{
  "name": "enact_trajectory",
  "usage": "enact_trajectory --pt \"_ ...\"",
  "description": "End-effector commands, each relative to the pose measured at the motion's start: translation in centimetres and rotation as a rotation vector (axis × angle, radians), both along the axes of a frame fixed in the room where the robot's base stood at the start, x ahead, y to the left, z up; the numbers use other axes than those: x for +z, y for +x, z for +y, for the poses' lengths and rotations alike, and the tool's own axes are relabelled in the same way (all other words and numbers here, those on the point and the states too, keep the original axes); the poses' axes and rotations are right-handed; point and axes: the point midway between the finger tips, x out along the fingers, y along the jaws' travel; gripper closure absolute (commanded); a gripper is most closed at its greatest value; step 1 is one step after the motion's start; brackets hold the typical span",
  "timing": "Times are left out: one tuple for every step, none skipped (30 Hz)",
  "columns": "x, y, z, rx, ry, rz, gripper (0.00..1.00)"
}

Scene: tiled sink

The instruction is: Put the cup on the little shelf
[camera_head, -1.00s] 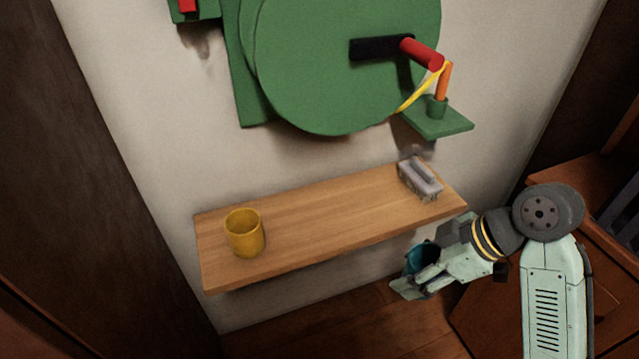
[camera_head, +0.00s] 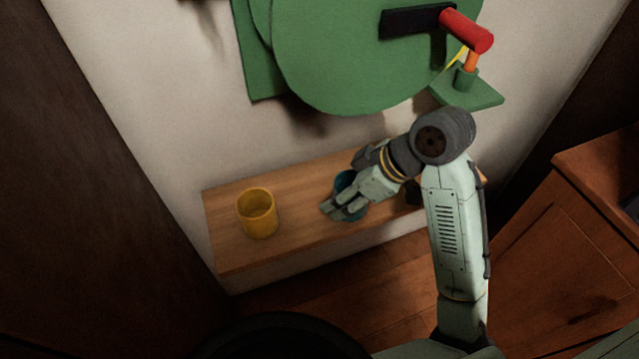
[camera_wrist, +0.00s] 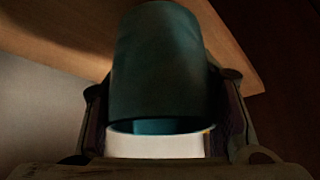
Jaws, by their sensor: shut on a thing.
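My gripper (camera_head: 345,206) is shut on a teal cup (camera_head: 345,181). In the head view the cup shows only in part behind the fingers, over the middle of the wooden shelf (camera_head: 228,258). In the wrist view the teal cup (camera_wrist: 160,65) fills the middle, between the two fingers (camera_wrist: 165,125), with the shelf (camera_wrist: 240,60) beyond it. I cannot tell whether the cup touches the shelf. A yellow cup (camera_head: 258,216) stands upright on the left part of the shelf, apart from my gripper.
A large green disc (camera_head: 350,70) with a black bar and red handle (camera_head: 466,31) is on the wall above the shelf. A small green ledge (camera_head: 475,95) is at its right. My arm hides the shelf's right end. Bare shelf lies between the cups.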

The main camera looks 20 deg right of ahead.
Motion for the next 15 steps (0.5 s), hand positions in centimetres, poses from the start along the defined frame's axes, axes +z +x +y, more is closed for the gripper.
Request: enact_trajectory --pt "0.1 0.4 0.4 0.001 -0.001 0.000 0.76" --pt "0.1 0.6 0.6 0.000 -0.001 0.001 0.76" --pt "0.0 0.7 0.7 -0.001 -0.001 0.000 0.76" --pt "0.0 0.8 0.9 -0.001 -0.002 0.001 0.76" --pt "0.1 1.0 1.1 0.000 -0.001 0.001 0.76" --pt "0.1 1.3 1.5 0.001 -0.001 0.000 0.76" --pt "0.1 1.6 1.8 0.001 -0.001 0.001 0.76" --pt "0.2 2.0 2.2 0.003 -0.001 0.002 0.76" --pt "0.2 2.5 2.8 0.004 -0.002 0.001 0.76" --pt "0.2 2.9 3.2 0.003 -0.002 0.001 0.76" --pt "0.2 3.2 3.5 0.002 -0.002 0.001 0.76" --pt "0.1 3.5 3.9 0.002 -0.001 0.000 0.76" --pt "-0.7 3.4 3.7 -0.003 0.001 0.002 0.76" --pt "-1.1 3.3 3.7 -0.004 0.001 0.003 0.76" --pt "-1.3 3.3 3.7 -0.003 0.001 0.001 0.76"
